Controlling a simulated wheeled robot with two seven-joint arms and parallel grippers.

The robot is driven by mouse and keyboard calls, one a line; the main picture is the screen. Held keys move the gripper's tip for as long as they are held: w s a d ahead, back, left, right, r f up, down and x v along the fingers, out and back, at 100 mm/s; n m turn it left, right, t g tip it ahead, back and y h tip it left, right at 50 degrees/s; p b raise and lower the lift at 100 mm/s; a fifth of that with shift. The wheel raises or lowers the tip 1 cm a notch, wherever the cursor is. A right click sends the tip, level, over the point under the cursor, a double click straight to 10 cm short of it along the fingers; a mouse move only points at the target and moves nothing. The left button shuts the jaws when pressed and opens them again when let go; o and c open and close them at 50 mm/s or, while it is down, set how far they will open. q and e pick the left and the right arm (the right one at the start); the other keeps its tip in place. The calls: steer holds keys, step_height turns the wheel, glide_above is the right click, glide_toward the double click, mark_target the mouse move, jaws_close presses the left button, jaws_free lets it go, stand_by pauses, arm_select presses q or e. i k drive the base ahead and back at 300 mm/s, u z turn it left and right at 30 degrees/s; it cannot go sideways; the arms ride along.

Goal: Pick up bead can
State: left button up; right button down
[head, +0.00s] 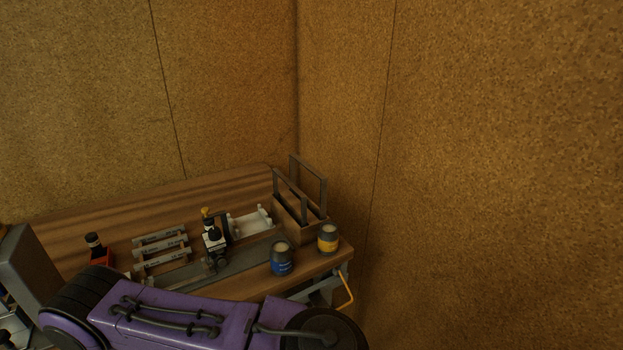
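Two small cans stand upright near the right end of the wooden workbench (240,285). One can with a blue band (281,259) is nearer the front edge. The other can with a yellow band (328,238) is to its right, close to the bench's corner. Both have pale tops, and the labels are too small to read, so I cannot tell which is the bead can. A purple arm of mine crosses the bottom of the view in front of the bench. Neither of my grippers shows.
A wooden box with upright grey frames (301,205) stands behind the cans. Brown walls close off the back and right.

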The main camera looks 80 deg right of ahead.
mark_target(282, 254)
steer(key=k, duration=0.9)
steer(key=z, duration=1.7)
steer(key=i, duration=0.15)
steer(key=z, duration=0.1)
